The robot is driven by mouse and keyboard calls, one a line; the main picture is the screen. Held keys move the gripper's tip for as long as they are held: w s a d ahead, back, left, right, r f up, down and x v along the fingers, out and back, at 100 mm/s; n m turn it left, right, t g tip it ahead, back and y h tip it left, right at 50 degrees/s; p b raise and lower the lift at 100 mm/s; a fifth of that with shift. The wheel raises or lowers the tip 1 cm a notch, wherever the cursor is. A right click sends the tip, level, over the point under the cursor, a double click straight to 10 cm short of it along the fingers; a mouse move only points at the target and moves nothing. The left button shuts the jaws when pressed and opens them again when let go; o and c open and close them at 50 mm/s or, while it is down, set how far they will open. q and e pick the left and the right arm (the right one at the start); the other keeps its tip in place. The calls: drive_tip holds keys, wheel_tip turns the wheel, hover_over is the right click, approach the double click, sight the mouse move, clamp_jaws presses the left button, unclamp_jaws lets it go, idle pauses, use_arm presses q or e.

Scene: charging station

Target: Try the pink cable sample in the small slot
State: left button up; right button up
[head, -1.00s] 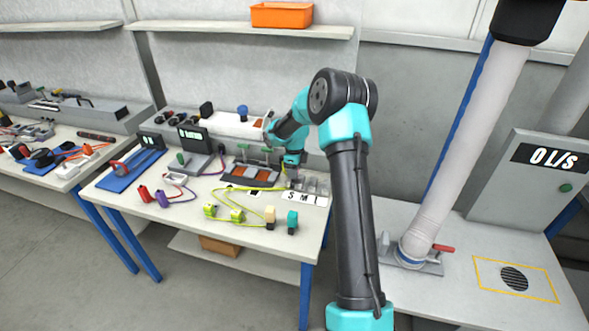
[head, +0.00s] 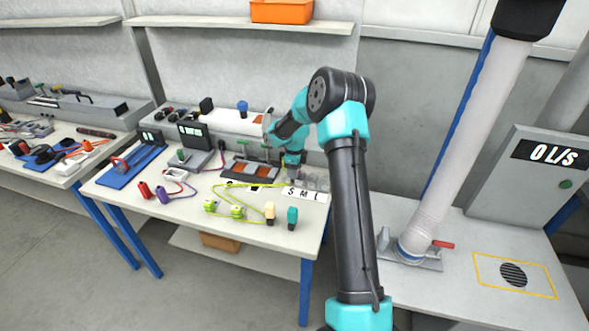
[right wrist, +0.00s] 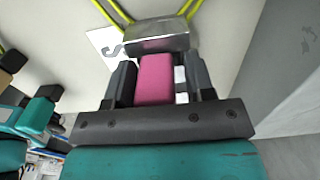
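The pink cable sample (right wrist: 155,80) is between the two fingers of my right gripper (right wrist: 158,78) in the right wrist view. The fingers flank it closely; a narrow dark and white strip shows at its right. Its far end meets or overlaps a shiny metal block (right wrist: 158,36) beside the letter S. I cannot tell whether it is in the slot. In the head view my right gripper (head: 292,172) is over the metal slot blocks (head: 315,181) behind the S M L label (head: 304,194). It hides the pink sample there. My left gripper is out of view.
Yellow-green connectors (head: 237,212), a beige one (head: 270,213) and a teal one (head: 292,218) stand at the front edge. Red (head: 145,191) and purple (head: 163,195) connectors lie left. A dark fixture (head: 248,171) stands left of my gripper. The front-left tabletop is mostly clear.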

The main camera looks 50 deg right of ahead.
drive_tip(key=o, duration=0.4)
drive_tip(key=shift+o, duration=0.2)
drive_tip(key=shift+r, duration=0.15)
wheel_tip(320, 180, up, 17)
idle(0.4)
idle(0.6)
